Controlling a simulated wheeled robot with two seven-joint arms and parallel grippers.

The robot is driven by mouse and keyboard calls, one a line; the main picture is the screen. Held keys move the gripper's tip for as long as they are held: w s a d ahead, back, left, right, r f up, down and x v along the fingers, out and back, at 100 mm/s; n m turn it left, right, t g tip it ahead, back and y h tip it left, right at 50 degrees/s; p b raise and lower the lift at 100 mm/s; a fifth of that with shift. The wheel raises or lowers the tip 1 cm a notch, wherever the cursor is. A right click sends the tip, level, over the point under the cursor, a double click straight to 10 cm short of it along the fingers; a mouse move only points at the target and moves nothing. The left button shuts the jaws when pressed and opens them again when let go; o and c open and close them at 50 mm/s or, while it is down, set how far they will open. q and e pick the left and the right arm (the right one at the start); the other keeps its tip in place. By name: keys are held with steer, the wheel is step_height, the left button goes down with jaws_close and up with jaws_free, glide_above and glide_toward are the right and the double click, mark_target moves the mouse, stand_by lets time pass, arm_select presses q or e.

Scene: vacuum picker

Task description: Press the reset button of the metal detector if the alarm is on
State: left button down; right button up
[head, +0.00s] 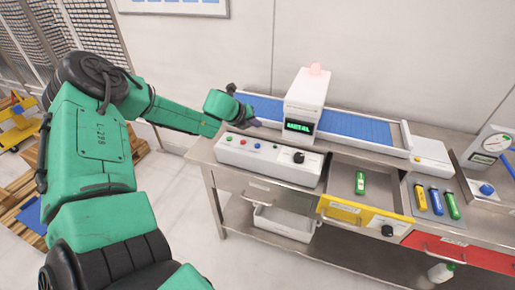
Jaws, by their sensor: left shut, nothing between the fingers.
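The metal detector (306,100) is a white housing over a blue conveyor belt (350,127). A pinkish-red lamp (315,69) on its top looks lit. Its small dark screen (298,126) shows green letters, too small to read surely. The white control panel (268,160) below has a green button (228,138), a red button (243,143), a blue button (258,146) and a black knob (298,157). My left gripper (252,123) is shut and empty, above the panel's back edge, near the left end of the belt. My right gripper is out of view.
An open drawer (341,190) with a yellow front holds a green tube (360,183). Yellow, blue and green tubes (436,200) lie to its right. A gauge device (490,147) stands at far right. A white bin (285,224) sits on the lower shelf.

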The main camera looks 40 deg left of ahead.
arm_select(q)
step_height(320, 180, down, 7)
steer(key=b, duration=0.5)
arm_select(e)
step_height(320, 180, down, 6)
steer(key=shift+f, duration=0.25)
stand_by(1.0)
arm_select(q)
steer(key=shift+f+b, duration=0.35)
steer(key=shift+b, duration=0.35)
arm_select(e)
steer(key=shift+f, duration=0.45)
arm_select(q)
steer(key=shift+f+b, duration=0.4)
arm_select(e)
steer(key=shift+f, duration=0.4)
arm_select(q)
steer(key=shift+r+p, duration=0.7)
steer(key=shift+r, duration=0.1)
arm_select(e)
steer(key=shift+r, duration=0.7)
arm_select(q)
step_height(320, 180, up, 5)
steer(key=p, duration=0.4)
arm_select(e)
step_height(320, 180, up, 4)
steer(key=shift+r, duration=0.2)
